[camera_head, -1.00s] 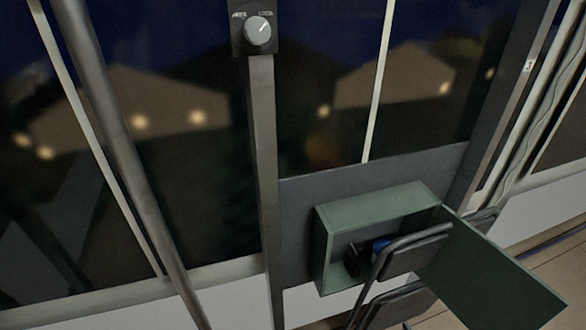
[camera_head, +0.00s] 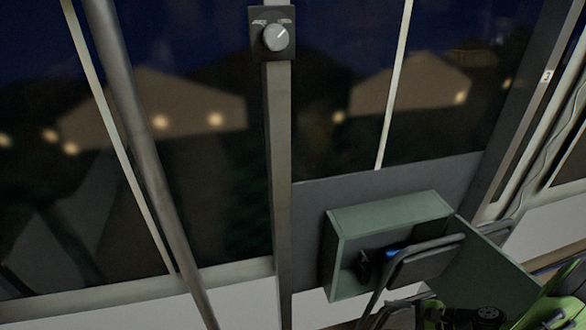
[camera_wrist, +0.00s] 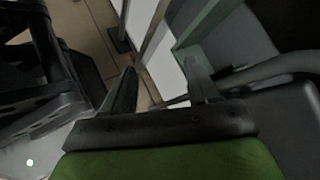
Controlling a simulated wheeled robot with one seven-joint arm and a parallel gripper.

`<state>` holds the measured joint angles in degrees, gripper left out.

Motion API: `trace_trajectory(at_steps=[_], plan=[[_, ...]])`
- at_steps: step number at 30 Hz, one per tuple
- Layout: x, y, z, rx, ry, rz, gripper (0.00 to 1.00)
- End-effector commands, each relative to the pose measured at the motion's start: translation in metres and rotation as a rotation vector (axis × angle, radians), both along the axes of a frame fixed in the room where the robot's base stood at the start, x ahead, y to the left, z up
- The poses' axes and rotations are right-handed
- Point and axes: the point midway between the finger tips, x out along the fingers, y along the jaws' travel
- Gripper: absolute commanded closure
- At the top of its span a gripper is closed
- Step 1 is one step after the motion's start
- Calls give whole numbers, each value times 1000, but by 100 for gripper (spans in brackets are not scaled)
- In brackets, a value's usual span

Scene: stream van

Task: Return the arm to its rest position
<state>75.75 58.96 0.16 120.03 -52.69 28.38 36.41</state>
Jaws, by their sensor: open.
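My gripper (camera_wrist: 160,88) shows in the wrist view with its two dark fingers apart and nothing between them. Beyond the fingers are a tan floor (camera_wrist: 98,42) and a pale wall strip. In the head view, green and black parts of my own arm stand at the lower right corner, in front of the open cabinet door. My fingertips cannot be made out there.
A green open box cabinet (camera_head: 390,214) hangs on a dark panel, its door (camera_head: 490,270) swung right. A blue item (camera_head: 393,253) shows inside. A dark-framed seat (camera_head: 425,262) stands before it. A pole (camera_head: 140,150) and a knob (camera_head: 275,38) are left.

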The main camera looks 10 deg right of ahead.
Motion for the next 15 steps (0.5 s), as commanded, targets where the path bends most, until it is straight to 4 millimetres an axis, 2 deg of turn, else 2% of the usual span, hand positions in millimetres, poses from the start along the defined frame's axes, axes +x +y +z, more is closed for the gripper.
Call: trace_trajectory(at_steps=[1,8,11,15], plan=[[9,11,22,-112,6,128,41],[22,69,110,-576,-13,625,41],[16,98,149,-769,-54,804,41],[-6,135,198,-1022,-144,1005,41]])
